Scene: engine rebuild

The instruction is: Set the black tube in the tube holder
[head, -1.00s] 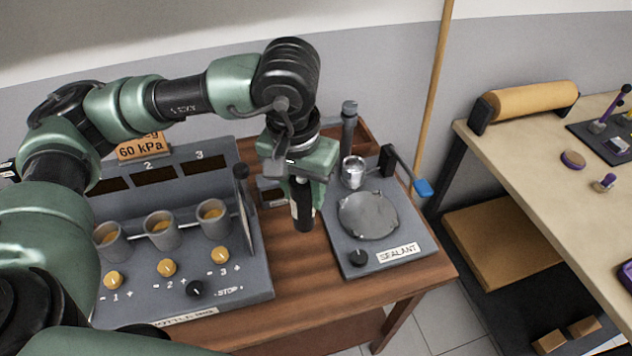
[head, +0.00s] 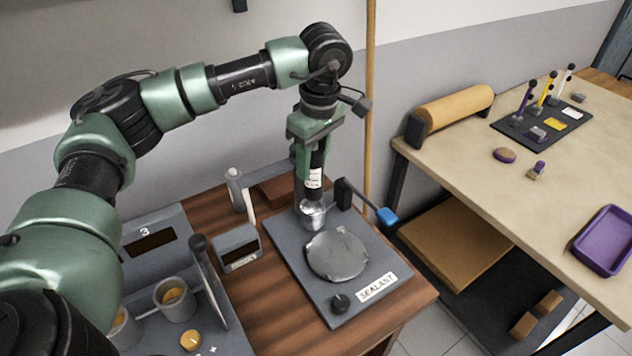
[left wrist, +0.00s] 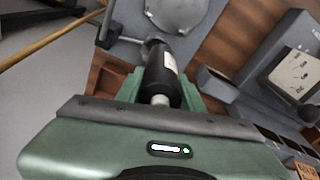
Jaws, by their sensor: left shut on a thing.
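The black tube (head: 314,180) with a white label is upright in the jaws of my left gripper (head: 312,142), which is shut on it. Its lower end meets the small metal cup (head: 312,217), apparently the tube holder, at the back of the sealant plate. I cannot tell how deep the tube sits in the cup. In the left wrist view the tube (left wrist: 163,78) extends away from my left gripper (left wrist: 162,100) toward the cup, which it largely hides. My right gripper is not in view.
The sealant station (head: 292,273) has a round metal plate (head: 337,254), a knob (head: 340,303) and a blue-tipped lever (head: 386,216). A small grey box (head: 237,250) stands left of it. The bottle station (head: 160,225) is farther left. A beige bench (head: 480,185) stands right.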

